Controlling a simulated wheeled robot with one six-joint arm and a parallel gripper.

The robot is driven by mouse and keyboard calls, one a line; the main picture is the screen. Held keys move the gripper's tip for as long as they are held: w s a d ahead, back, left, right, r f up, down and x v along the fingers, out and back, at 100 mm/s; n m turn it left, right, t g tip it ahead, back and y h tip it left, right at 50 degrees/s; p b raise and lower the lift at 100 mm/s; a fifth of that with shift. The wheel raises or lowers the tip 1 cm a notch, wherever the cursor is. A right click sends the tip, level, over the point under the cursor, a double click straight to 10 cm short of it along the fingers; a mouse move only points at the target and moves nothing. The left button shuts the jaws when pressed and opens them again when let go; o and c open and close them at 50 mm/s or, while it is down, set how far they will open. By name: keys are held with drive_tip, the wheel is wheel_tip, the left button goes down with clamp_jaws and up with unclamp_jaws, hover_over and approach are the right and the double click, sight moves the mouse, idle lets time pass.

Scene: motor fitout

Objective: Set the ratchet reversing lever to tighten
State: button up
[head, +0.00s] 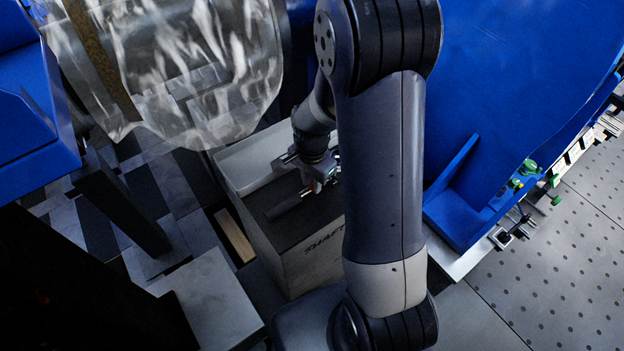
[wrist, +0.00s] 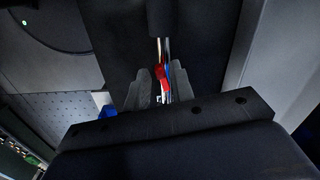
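The ratchet lies on the dark top of the bench block marked "SHAFT" (head: 318,249). Its black handle (head: 289,206) points to the lower left in the head view. In the wrist view, the handle (wrist: 160,18) is at the top, with a bright metal shank below it. A red part (wrist: 162,76), seemingly the reversing lever, sits beside a blue part (wrist: 168,73). My gripper (wrist: 160,72) is open, one grey finger on each side of the red part. Its head-view end (head: 316,184) is low over the ratchet. Finger contact and the lever's setting cannot be told.
A pale tray (head: 245,165) adjoins the block's far side. A large clear cover (head: 190,70) hangs at the upper left. Blue panels (head: 520,80) stand at the right, and a dark post (head: 120,205) stands at the left. My arm hides the block's right side.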

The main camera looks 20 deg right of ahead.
clamp_jaws()
drive_tip(key=shift+s+d+n, duration=0.15)
drive_tip(key=shift+n, duration=0.7)
drive_tip(key=shift+s+d+n, duration=0.1)
drive_tip(key=shift+s+n, duration=0.05)
drive_tip(key=shift+n, duration=0.7)
drive_tip(key=shift+o, duration=1.1)
unclamp_jaws()
drive_tip(key=shift+r, duration=0.1)
wheel_tip(320, 180, up, 11)
drive_tip(key=shift+p, duration=0.3)
drive_tip(key=shift+f, duration=0.2)
